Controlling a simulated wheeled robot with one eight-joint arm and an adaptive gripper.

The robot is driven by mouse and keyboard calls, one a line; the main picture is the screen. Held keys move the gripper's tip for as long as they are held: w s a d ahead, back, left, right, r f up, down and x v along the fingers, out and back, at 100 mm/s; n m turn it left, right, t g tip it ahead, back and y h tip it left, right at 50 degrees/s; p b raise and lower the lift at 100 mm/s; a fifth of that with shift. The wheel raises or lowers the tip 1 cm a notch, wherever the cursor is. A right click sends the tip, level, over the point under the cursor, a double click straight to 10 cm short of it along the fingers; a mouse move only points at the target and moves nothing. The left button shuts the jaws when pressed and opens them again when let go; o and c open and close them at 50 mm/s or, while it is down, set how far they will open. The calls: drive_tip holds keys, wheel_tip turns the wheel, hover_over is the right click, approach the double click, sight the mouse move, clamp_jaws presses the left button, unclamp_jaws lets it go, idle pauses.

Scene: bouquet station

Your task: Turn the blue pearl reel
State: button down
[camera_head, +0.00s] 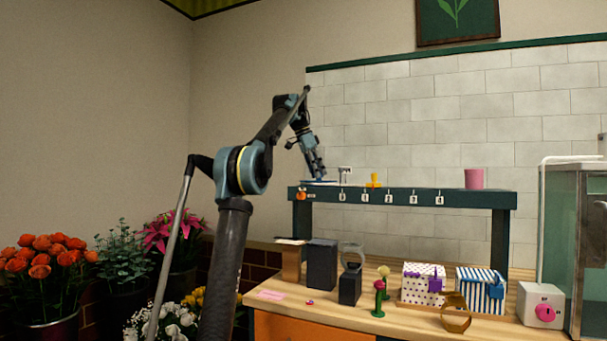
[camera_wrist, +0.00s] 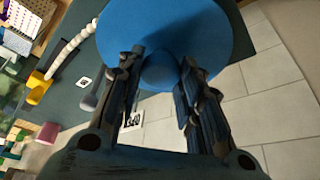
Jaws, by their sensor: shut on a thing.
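The blue pearl reel (camera_wrist: 170,25) fills the top middle of the wrist view as a wide blue disc with a round raised knob (camera_wrist: 160,72). The two dark fingers of my gripper (camera_wrist: 160,66) stand on either side of the knob and are shut on it. A string of white pearls (camera_wrist: 72,42) runs off the disc to the left. In the head view my gripper (camera_head: 316,172) points down at the left end of the dark green shelf (camera_head: 400,197). The reel shows there only as a thin edge below the fingers, mostly hidden.
A yellow fitting (camera_head: 374,181) and a pink cup (camera_head: 473,179) stand farther right on the shelf. Below, the wooden counter (camera_head: 350,318) carries a dotted box (camera_head: 418,283), a striped box (camera_head: 480,290) and dark blocks. The tiled wall (camera_head: 430,130) is close behind. Potted flowers stand at left.

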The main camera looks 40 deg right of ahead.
drive_tip(key=shift+w+a, duration=0.1)
drive_tip(key=shift+a, duration=0.05)
idle(0.3)
drive_tip(key=c, duration=1.1)
unclamp_jaws()
drive_tip(key=shift+a, duration=0.1)
drive_tip(key=shift+v, duration=2.4)
drive_tip(key=w+a, duration=0.5)
drive_tip(key=a, duration=0.5)
drive_tip(key=shift+a, duration=0.4)
drive_tip(key=shift+w, duration=0.15)
